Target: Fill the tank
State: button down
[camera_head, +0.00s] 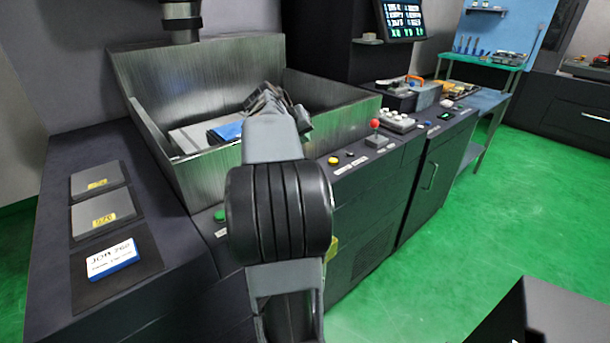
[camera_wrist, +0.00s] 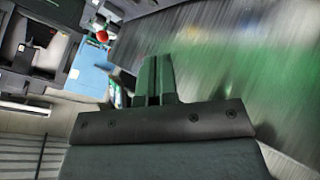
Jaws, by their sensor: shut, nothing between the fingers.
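The tank (camera_head: 200,85) is an open brushed-metal box at centre left in the head view. A grey block and a blue piece (camera_head: 225,131) show inside it; I see no clear liquid surface, and my arm hides part of the interior. My gripper (camera_wrist: 155,78) is shut and empty in the wrist view, its two fingers side by side. A brushed-metal surface, seemingly the tank wall, fills the right of that view; contact cannot be told. On the front panel are a green button (camera_head: 220,214), a yellow button (camera_head: 333,160) and a red-ball lever (camera_head: 375,125).
Two grey plates (camera_head: 100,178) and a white-blue job card (camera_head: 112,259) lie on the left ledge. A dark machine column (camera_head: 183,15) hangs above the tank. A screen (camera_head: 402,18) stands behind. Trays and tools lie further right.

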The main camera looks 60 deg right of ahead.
jog(key=shift+f+b, duration=3.2)
jog(key=shift+f, duration=1)
jog(key=shift+f+b, duration=0.4)
jog(key=shift+b, duration=0.05)
jog(key=shift+f+b, duration=0.45)
jog(key=shift+r+p, duration=0.7)
jog(key=shift+r, duration=0.2)
jog(key=shift+r, duration=0.1)
jog(key=shift+r+p, duration=2)
jog(key=shift+r, duration=0.45)
